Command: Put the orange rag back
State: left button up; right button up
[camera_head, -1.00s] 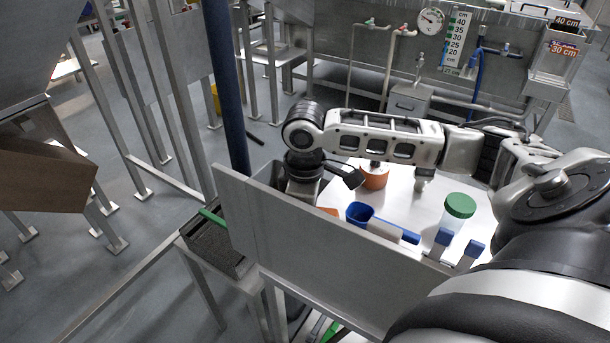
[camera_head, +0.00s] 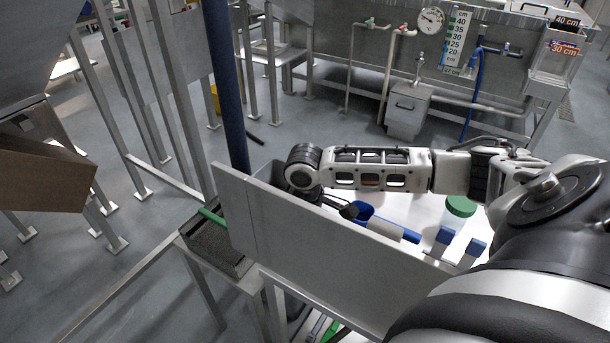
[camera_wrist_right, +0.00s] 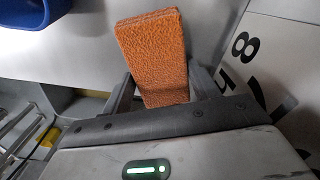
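The orange rag (camera_wrist_right: 155,55) is a rough, block-like orange piece in the right wrist view. It lies between the two spread fingers of my right gripper (camera_wrist_right: 165,85), one finger beside each edge. I see no clear sign that they clamp it. In the head view the right gripper (camera_head: 335,205) is down behind the grey panel, just left of a blue cup, and its spread dark finger shows. The rag is hidden there by the gripper and panel. My left gripper is not in view.
A green-lidded jar (camera_head: 460,208) and blue-topped pieces (camera_head: 472,252) stand farther right on the white table (camera_head: 425,207). The upright grey panel (camera_head: 330,265) borders the near side. A black tray (camera_head: 212,245) is at left.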

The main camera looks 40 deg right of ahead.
jog(key=shift+o, duration=1.4)
notch_tip(320, 180, up, 12)
jog(key=shift+r+p, duration=0.15)
jog(key=shift+p, duration=0.2)
